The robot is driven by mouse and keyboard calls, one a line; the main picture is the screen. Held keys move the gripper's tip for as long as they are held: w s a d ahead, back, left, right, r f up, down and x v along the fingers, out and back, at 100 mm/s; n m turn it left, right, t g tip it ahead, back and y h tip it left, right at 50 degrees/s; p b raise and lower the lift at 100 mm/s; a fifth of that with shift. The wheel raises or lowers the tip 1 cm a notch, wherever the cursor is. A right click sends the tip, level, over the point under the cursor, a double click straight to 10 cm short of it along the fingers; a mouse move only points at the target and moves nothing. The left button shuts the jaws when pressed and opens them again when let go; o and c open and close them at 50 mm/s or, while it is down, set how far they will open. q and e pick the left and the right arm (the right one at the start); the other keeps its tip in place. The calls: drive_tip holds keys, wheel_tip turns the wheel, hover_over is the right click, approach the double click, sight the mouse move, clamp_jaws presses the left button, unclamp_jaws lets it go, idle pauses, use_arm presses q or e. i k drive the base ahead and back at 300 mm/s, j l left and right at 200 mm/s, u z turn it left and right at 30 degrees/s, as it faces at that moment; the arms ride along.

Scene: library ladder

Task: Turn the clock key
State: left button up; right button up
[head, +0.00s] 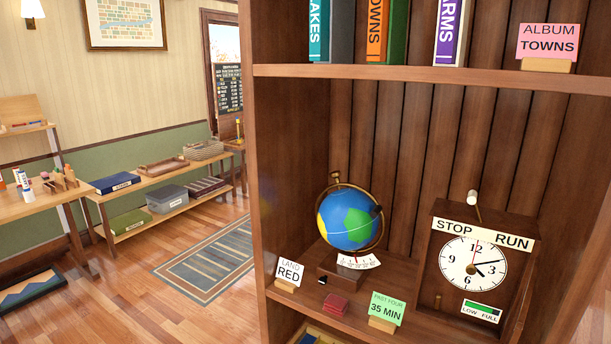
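A brown wooden clock (425,275) stands on the shelf at the lower right. Its round white dial (455,268) has black hands and a thin red hand. A plate above the dial (482,235) reads STOP at left and RUN at right. A lever with a white knob (472,197) rises above the plate, near its middle. A gauge (480,311) below the dial reads LOW and FULL and shows green. A small brass-coloured piece (437,300) sits at the case's lower left; I cannot tell if it is the key. Neither of my grippers is in view.
A globe (347,219) on a wooden base stands left of the clock. A RED card (289,273), a red block (336,304) and a green 35 MIN card (386,310) line the shelf front. An upper shelf (430,74) holds books. Open floor (150,262) lies left.

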sight(438, 297)
drive_tip(key=k+z, duration=0.15)
drive_tip(key=z, duration=0.2)
drive_tip(key=k+l+z, duration=0.1)
drive_tip(key=z, duration=0.25)
drive_tip(key=k+l+z, duration=0.1)
drive_tip(key=z, duration=0.25)
drive_tip(key=i+j, duration=0.25)
drive_tip(key=j, duration=0.15)
drive_tip(key=i+j, duration=0.25)
drive_tip(key=j, duration=0.2)
